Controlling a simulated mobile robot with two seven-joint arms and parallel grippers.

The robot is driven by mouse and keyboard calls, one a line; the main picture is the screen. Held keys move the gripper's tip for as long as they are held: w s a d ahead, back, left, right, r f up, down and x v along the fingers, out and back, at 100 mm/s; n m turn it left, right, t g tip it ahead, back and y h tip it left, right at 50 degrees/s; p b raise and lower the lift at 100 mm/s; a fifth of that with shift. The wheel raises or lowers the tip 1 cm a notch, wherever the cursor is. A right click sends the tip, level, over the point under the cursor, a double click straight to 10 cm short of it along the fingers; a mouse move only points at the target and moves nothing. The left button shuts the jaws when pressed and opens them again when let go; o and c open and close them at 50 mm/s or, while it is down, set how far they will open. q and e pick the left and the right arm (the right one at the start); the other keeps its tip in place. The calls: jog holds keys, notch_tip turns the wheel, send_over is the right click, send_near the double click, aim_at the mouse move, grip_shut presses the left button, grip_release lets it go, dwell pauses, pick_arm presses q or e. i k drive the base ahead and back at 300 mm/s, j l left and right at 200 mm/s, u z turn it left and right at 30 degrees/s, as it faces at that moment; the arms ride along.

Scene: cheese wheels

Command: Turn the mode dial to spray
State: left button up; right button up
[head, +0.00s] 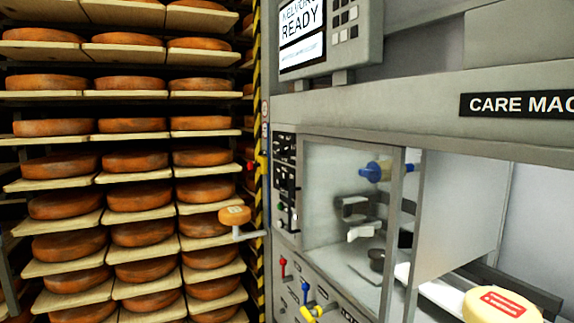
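The care machine (418,100) fills the right side of the head view. Its lower front panel (330,291) carries a red-handled control (283,266), a blue-handled control (305,291) and a yellow-handled control (312,313), with small labels too small to read. A narrow side panel (286,180) holds several small dark controls and lights. I cannot tell which control is the mode dial, and no setting marked spray is legible. Neither of my grippers can be made out in this view.
Racks of orange cheese wheels (135,163) on boards fill the left. A yellow-black striped post (257,120) stands between racks and machine. A glass pane (335,185) covers the machine's chamber. A screen (302,35) reads READY. A yellow disc with a red mark (500,305) is at lower right.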

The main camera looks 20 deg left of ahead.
aim_at(280, 149)
jog(key=i+j+z, duration=0.1)
jog(key=j, duration=0.3)
jog(key=i+j+z, duration=0.1)
jog(key=j, duration=0.35)
jog(key=i+j+z, duration=0.1)
jog(key=j, duration=0.35)
jog(key=i+j+z, duration=0.1)
jog(key=j, duration=0.35)
